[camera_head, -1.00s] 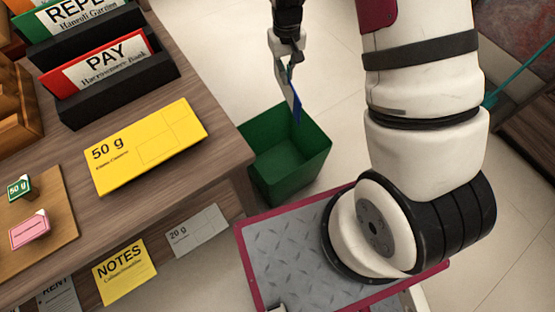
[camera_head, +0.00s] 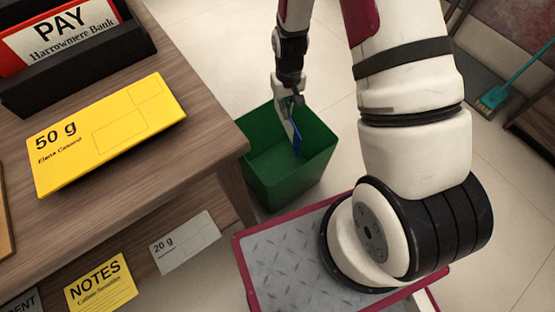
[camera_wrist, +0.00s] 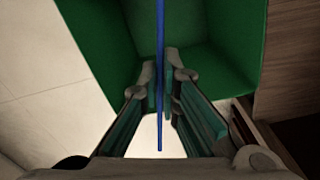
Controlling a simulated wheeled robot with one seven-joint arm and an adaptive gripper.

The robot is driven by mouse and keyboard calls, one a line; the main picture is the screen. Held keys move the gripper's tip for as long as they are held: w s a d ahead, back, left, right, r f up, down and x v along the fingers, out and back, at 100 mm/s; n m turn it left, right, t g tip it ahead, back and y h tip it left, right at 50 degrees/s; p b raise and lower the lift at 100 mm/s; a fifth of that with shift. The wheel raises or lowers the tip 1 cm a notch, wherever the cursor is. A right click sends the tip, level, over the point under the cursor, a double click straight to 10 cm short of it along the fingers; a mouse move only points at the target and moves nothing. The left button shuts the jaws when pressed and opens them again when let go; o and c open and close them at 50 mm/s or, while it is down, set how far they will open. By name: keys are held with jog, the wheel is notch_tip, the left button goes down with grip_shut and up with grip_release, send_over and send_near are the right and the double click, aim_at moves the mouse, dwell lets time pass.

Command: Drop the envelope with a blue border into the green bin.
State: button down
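The envelope with a blue border (camera_head: 297,137) hangs upright from my gripper (camera_head: 290,103) in the head view. Its lower part is over the opening of the green bin (camera_head: 285,178), within the rim's outline. In the wrist view the envelope (camera_wrist: 160,75) is seen edge-on as a thin blue line between the fingers of my gripper (camera_wrist: 160,80). The fingers are closed on it. The bin stands on the floor beside the desk. The bin floor is partly hidden.
The wooden desk (camera_head: 205,130) is left of the bin, its edge close to the rim. A yellow 50 g envelope (camera_head: 108,130) lies on it, near a black holder (camera_head: 45,95) with a red PAY card. Pale floor (camera_head: 240,60) is clear behind the bin. A broom (camera_head: 492,97) is at right.

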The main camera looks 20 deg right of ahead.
jog(key=shift+f+b, duration=1.8)
jog(key=shift+f, duration=0.95)
jog(key=c, duration=1.7)
grip_release()
jog(key=shift+r, duration=0.1)
notch_tip(320, 180, up, 12)
jog(key=shift+f, duration=0.1)
